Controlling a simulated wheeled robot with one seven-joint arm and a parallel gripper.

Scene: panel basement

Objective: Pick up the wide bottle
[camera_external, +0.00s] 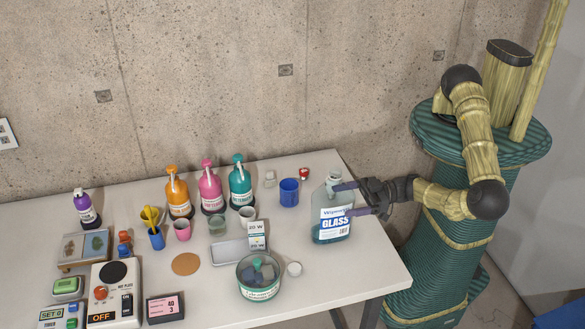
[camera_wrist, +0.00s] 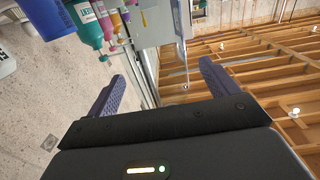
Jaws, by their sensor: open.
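My gripper (camera_external: 343,200) reaches in from the right at the bottle's upper part. Its two dark purple fingers are apart and overlap the bottle's right edge in the picture. I cannot tell whether the bottle lies between them or whether they touch it. In the wrist view my gripper (camera_wrist: 160,82) shows spread fingers, and I cannot clearly make out the wide bottle there.
The table (camera_external: 378,262) is crowded left of the bottle. A blue cup (camera_external: 289,192) and a teal pump bottle (camera_external: 240,181) stand behind-left. A white box (camera_external: 257,235) and a round container (camera_external: 259,279) stand left. The table's front right corner is clear. A concrete wall (camera_external: 220,70) rises behind.

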